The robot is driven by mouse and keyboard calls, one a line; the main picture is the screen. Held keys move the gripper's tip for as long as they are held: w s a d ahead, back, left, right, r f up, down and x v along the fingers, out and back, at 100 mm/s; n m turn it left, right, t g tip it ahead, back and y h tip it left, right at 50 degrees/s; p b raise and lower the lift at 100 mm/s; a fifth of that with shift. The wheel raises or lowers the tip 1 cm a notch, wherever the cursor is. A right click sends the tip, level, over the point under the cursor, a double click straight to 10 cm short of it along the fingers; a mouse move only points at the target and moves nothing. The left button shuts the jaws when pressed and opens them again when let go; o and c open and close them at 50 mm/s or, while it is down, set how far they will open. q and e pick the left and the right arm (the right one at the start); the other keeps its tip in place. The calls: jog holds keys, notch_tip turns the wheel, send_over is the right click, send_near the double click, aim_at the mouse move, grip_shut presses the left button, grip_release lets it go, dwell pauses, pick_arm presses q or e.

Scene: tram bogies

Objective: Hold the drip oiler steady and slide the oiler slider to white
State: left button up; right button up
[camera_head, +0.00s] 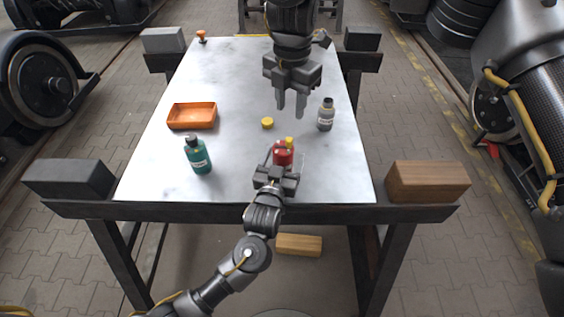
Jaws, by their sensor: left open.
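The red drip oiler (283,156) with a yellow top stands upright near the front of the white marble-look table (232,88). The oiler slider and its white mark are too small to make out. My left gripper (284,159) reaches in from the front edge. It is open, with its fingers on either side of the oiler; whether they touch it I cannot tell. My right gripper (290,112) comes down from the back, above the table and behind the oiler. Its two fingers point down with a gap between them, open and empty.
A grey bottle (326,116) stands to the right and a yellow round cap (267,123) lies behind the oiler. A teal bottle (197,157) and an orange tray (192,116) are on the left. A small orange item (202,38) sits at the back left corner.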

aim_at(289, 139)
pick_arm(q)
jog(key=shift+c, duration=0.5)
jog(key=c, duration=1)
pick_arm(e)
jog(key=shift+o, duration=0.7)
jog(key=shift+r+m, duration=0.5)
jog(key=shift+r, duration=0.4)
pick_arm(q)
jog(key=shift+s, duration=0.1)
pick_arm(e)
notch_tip(289, 139, down, 12)
jog(key=shift+r, duration=0.15)
grip_shut()
